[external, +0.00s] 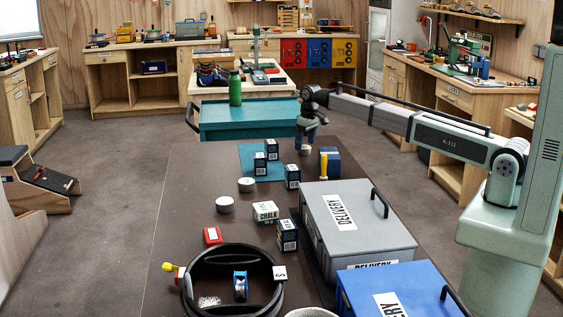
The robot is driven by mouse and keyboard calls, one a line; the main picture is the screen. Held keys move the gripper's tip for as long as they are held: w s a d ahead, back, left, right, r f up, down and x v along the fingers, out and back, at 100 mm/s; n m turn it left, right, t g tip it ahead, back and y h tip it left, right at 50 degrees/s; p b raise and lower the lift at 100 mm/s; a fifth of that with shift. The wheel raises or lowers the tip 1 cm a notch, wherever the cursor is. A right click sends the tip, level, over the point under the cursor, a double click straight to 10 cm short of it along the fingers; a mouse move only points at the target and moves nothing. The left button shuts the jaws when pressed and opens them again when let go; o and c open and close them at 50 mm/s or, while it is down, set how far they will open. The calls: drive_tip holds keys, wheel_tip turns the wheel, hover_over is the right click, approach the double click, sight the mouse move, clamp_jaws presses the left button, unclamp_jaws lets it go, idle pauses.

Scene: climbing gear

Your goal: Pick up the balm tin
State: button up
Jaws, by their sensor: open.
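My gripper (306,144) points down over the far part of the dark table and is open. A small round pale tin (305,152), which may be the balm tin, sits directly below it. The fingers overlap its top edge in this view, and I cannot tell whether they are around it or above it. Two similar low round pale items stand nearer the camera, one at mid-table (246,185) and one closer (224,205). Their labels are too small to read, so I cannot tell which one is the balm tin.
Small dark boxes (292,177) stand near the gripper, with a blue box (333,162) to the right. A chalk box (265,212), a grey delivery case (350,230) and a blue case (400,290) lie nearer. A green bottle (235,90) stands beyond. The table's left side is mostly clear.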

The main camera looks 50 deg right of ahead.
wheel_tip(320, 180, down, 2)
drive_tip(key=shift+w+f, duration=0.15)
drive_tip(key=c, duration=1.2)
